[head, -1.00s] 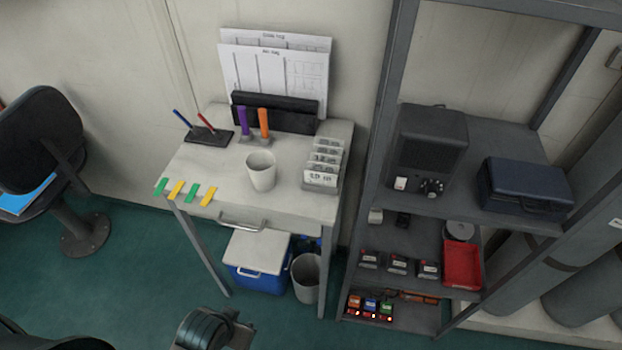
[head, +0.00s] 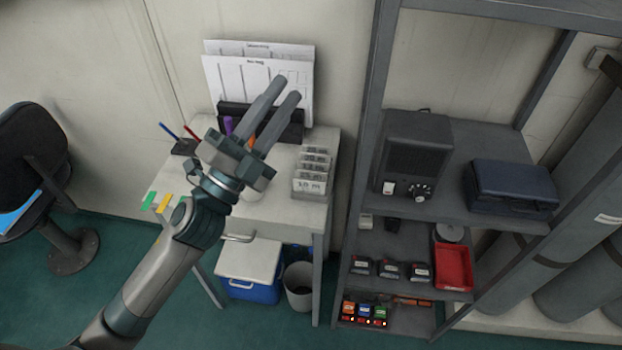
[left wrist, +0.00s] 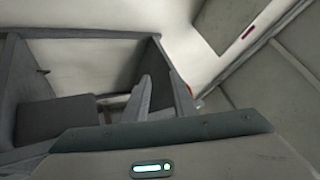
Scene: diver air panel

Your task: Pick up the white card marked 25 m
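Several white cards (head: 310,170) stand one behind another in a grey rack at the right side of the small desk. The front card (head: 308,186) seems to read 10 m; the marks on those behind are too small to read, so I cannot tell which is 25 m. My left gripper (head: 284,89) is raised over the desk, left of the cards and apart from them. Its two fingers point up and right in the head view, with an empty gap between them. The left wrist view shows the fingers (left wrist: 160,88) but no cards. My right gripper is out of view.
The desk (head: 185,175) also holds a pen stand, colored tabs and a paper holder (head: 290,125); my left arm partly hides a white cup. A grey shelf unit (head: 365,150) stands close on the right. A chair (head: 30,150) is at far left.

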